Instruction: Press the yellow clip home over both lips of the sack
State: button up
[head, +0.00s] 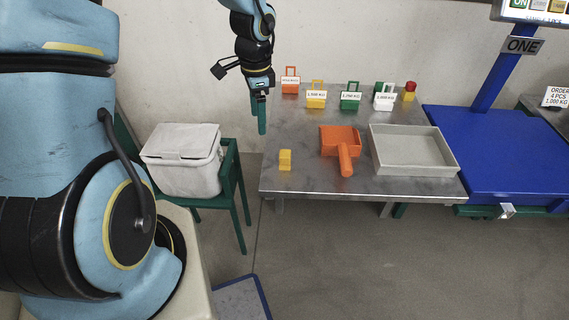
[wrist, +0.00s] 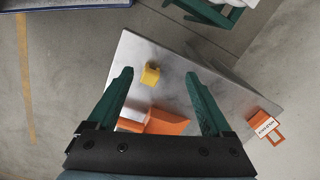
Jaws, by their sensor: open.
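The yellow clip (head: 285,160) stands on the near left part of the grey metal table. In the wrist view the clip (wrist: 150,74) shows between my finger tips, farther off below them. My gripper (head: 260,115) points down above the table's left side, with its green fingers apart and nothing between them. Both fingers of my gripper (wrist: 158,76) show in the wrist view. The pale sack (head: 185,170) sits in a green stand left of the table. Its top looks like a flap or folded edge; I cannot make out the two lips.
An orange scoop (head: 341,145) and an empty grey tray (head: 414,150) lie right of the clip. Several tagged weights (head: 316,98) and a red-yellow object (head: 409,92) line the back. A blue platform (head: 500,155) stands right. Bare tabletop (head: 300,185) surrounds the clip.

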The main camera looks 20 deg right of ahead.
aim_at(285, 153)
jog(key=d+f+m, duration=0.1)
jog(key=d, duration=0.1)
jog(key=s+d+f+m, duration=0.1)
jog(key=d+f, duration=0.1)
jog(key=d+f+m, duration=0.1)
jog(key=d, duration=0.1)
jog(key=shift+s+d+f+m+b, duration=0.3)
jog(key=shift+s+f+m+b, duration=0.05)
jog(key=shift+s+f+m, duration=0.05)
notch_tip(285, 153, down, 5)
jog(key=shift+s+d+r, duration=0.1)
jog(key=shift+r, duration=0.05)
jog(key=shift+f, duration=2.9)
jog(key=shift+c, duration=0.3)
grip_shut()
